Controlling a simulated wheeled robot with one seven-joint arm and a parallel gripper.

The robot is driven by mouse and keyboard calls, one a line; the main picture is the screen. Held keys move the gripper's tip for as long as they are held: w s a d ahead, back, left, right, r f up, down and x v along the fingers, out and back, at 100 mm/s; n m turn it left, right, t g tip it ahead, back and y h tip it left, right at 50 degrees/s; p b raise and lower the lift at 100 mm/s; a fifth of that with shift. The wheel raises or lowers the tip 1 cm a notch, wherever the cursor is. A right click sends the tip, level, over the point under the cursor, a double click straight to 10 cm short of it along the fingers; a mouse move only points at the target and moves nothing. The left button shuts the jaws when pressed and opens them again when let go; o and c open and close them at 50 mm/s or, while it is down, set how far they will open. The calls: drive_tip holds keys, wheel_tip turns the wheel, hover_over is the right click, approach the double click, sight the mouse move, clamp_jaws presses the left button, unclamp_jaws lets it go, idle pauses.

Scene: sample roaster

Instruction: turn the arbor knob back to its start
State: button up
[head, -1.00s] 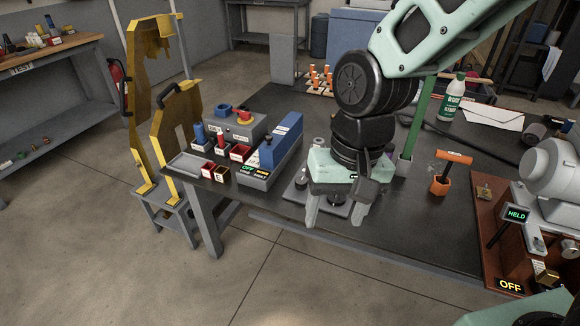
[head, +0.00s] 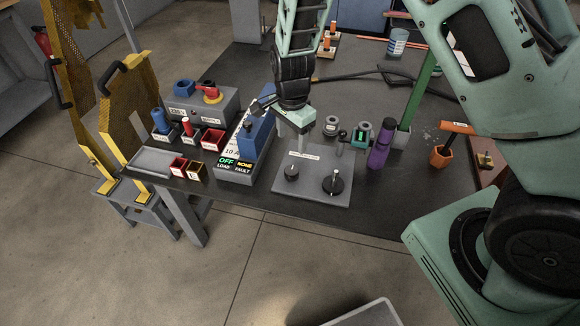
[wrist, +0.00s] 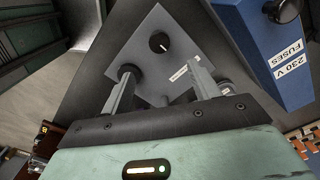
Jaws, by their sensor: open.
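A grey plate (head: 312,196) on the dark table carries two black round knobs and a white label at its back. I cannot tell which is the arbor knob. My gripper (head: 299,149) is open and empty, above the plate's back edge. In the wrist view my gripper's fingers (wrist: 161,68) point at the plate (wrist: 150,22). One knob (wrist: 159,43) with a white mark shows beyond and between the fingertips. The other knob (wrist: 127,70) is partly hidden by the left finger.
A blue fuse box (head: 252,137) stands left of the plate; it also shows in the wrist view (wrist: 262,42). A purple bottle (head: 379,152) and a green post (head: 419,90) stand right. Red bins and a grey switch box (head: 205,104) are farther left. The table's front edge is close.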

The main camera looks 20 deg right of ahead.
sight(292, 170)
wheel_tip(292, 170, down, 13)
drive_tip(key=shift+f, duration=0.1)
idle(0.4)
drive_tip(key=c, duration=1)
